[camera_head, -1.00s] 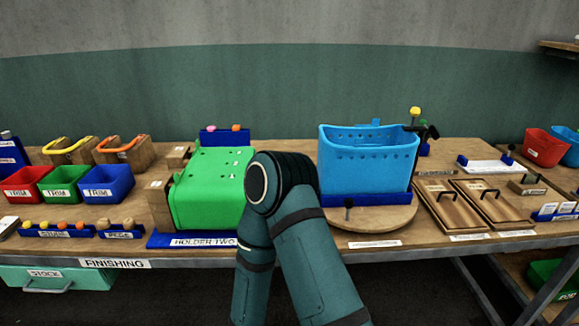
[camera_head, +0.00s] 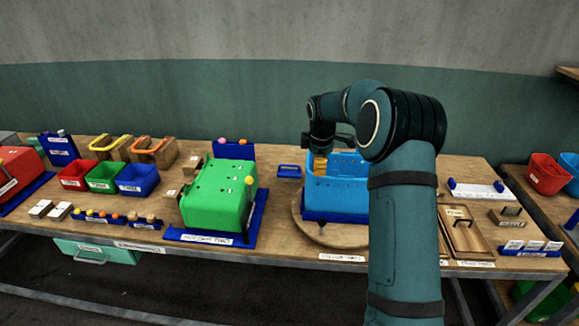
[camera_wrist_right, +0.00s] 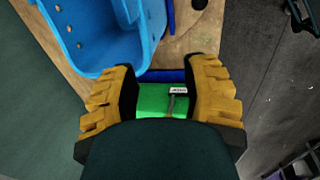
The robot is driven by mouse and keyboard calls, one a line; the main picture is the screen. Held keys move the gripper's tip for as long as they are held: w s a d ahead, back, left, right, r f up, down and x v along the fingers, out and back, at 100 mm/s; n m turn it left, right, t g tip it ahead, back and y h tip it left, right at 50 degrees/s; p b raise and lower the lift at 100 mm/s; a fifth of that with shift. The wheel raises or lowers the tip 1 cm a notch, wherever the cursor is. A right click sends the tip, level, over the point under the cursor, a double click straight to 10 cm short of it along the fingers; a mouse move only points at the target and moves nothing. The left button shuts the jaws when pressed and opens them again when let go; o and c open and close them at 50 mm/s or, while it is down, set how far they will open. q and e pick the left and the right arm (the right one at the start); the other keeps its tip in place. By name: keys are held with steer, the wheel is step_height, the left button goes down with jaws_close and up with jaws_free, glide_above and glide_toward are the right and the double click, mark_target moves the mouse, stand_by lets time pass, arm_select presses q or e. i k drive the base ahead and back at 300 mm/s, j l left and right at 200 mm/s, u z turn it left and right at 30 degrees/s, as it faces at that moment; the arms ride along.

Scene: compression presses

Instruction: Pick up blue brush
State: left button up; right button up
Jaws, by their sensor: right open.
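I cannot clearly pick out a blue brush in either view. A small flat blue item (camera_head: 289,170) lies on the bench between the green box and the blue bin; it is too small to tell what it is. My right gripper (camera_head: 320,165) is at the left rear of the blue bin (camera_head: 337,191) in the head view, partly hidden by its wrist. In the wrist view the right gripper (camera_wrist_right: 162,95) is open, its yellow pads wide apart. A green surface with a white label (camera_wrist_right: 178,91) shows between them. My left gripper is not in view.
The bin sits on a round wooden board (camera_head: 330,235). The green box (camera_head: 218,194) stands left of it on a blue base. Red, green and blue trays (camera_head: 138,180) are farther left. Wooden panels (camera_head: 463,232) lie to the right.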

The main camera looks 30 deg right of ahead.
mark_target(288, 175)
steer(key=i+l, duration=0.2)
steer(key=i, duration=0.3)
steer(key=i+l, duration=0.25)
steer(key=i, duration=0.2)
